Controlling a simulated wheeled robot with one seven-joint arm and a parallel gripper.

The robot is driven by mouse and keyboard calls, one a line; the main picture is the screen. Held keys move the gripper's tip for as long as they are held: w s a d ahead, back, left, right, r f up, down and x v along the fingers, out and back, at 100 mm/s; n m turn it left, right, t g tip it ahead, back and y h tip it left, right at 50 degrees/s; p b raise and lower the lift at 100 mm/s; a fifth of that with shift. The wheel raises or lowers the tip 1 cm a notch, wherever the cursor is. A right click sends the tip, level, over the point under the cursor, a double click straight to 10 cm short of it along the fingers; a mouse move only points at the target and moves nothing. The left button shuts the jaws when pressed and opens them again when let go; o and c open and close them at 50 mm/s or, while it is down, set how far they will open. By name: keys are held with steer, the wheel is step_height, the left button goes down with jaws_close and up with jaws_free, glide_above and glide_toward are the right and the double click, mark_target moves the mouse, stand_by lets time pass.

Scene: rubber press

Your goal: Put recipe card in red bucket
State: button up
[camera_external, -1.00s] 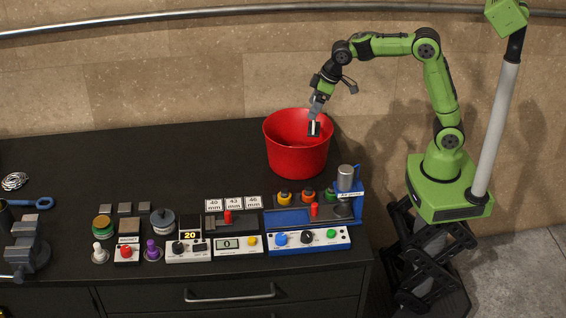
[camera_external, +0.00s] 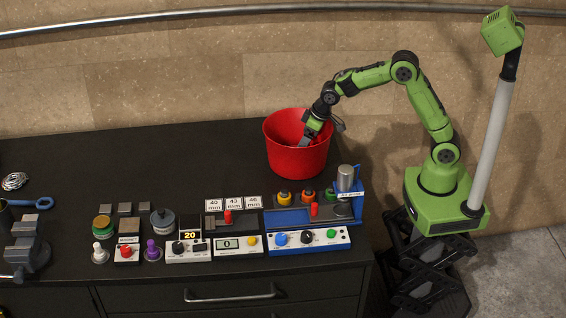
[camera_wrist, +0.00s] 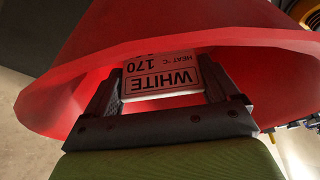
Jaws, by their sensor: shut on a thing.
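The red bucket (camera_external: 297,160) stands on the black workbench near its back right. My gripper (camera_external: 304,140) reaches down inside the bucket's rim, and its fingertips are hidden by the front wall in the external view. In the wrist view the bucket (camera_wrist: 190,30) surrounds the fingers of my gripper (camera_wrist: 165,85). The fingers are shut on a white recipe card (camera_wrist: 160,78) with black print reading "WHITE", "HEAT °C" and "170". The card is inside the bucket opening; whether it touches the bottom cannot be told.
A blue press (camera_external: 345,190) with a grey cylinder stands just right and in front of the bucket. Several control boxes, such as one with a display reading 20 (camera_external: 188,250), line the bench front. The bench left of the bucket is clear.

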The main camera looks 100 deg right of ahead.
steer(key=shift+f, duration=0.15)
steer(key=o, duration=1.1)
steer(key=shift+o, duration=0.2)
